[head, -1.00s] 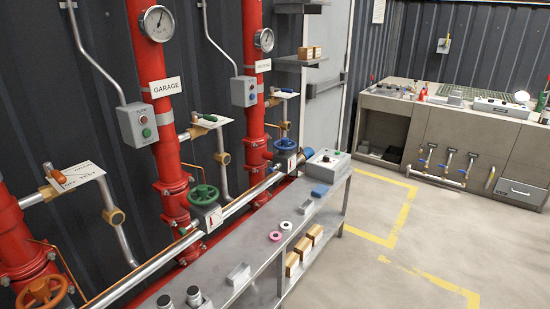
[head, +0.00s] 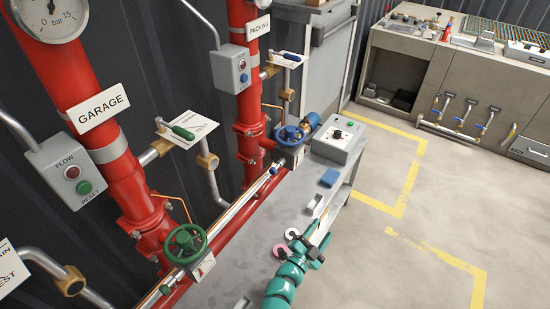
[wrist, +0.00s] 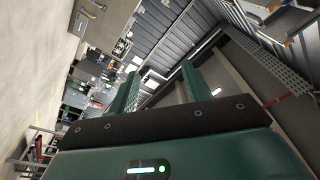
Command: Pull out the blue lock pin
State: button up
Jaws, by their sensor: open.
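A small blue knob (head: 273,170) sits on the silver pipe just in front of the blue valve wheel (head: 290,133). It may be the blue lock pin, but it is too small to be sure. My gripper (head: 322,232) is over the right side of the grey bench, in front of and to the right of the blue knob, clear of it. In the wrist view my gripper (wrist: 158,72) shows two green fingers spread apart with nothing between them. The pin is not recognisable in the wrist view.
A green valve wheel (head: 187,243) and red riser pipes (head: 247,115) stand along the wall at left. The floor (head: 420,260) at right is open.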

jog(key=w+a+r+y+p, duration=0.25)
jog(key=w+a+y, duration=0.2)
jog(key=a, duration=0.55)
jog(key=y+p, duration=0.1)
jog(key=y, duration=0.3)
send_near(272, 173)
jog(key=shift+n+h, duration=0.25)
jog(key=shift+n, duration=0.25)
jog(key=shift+b+x, duration=1.1)
jog(key=shift+x, duration=1.7)
jog(key=shift+w+d, duration=0.2)
jog(key=shift+w, duration=0.4)
jog(key=shift+b+x, duration=0.85)
jog(key=shift+x, duration=0.65)
jog(key=shift+w+d+f+b, duration=0.1)
jog(key=shift+w+f+b, duration=0.15)
jog(key=shift+w, duration=0.2)
jog(key=shift+w+d+f+b, duration=0.1)
jog(key=shift+w+f+b, duration=0.15)
jog(key=shift+w, duration=0.2)
jog(key=shift+w+d+r, duration=0.15)
jog(key=shift+w+d, duration=0.05)
jog(key=shift+w, duration=0.3)
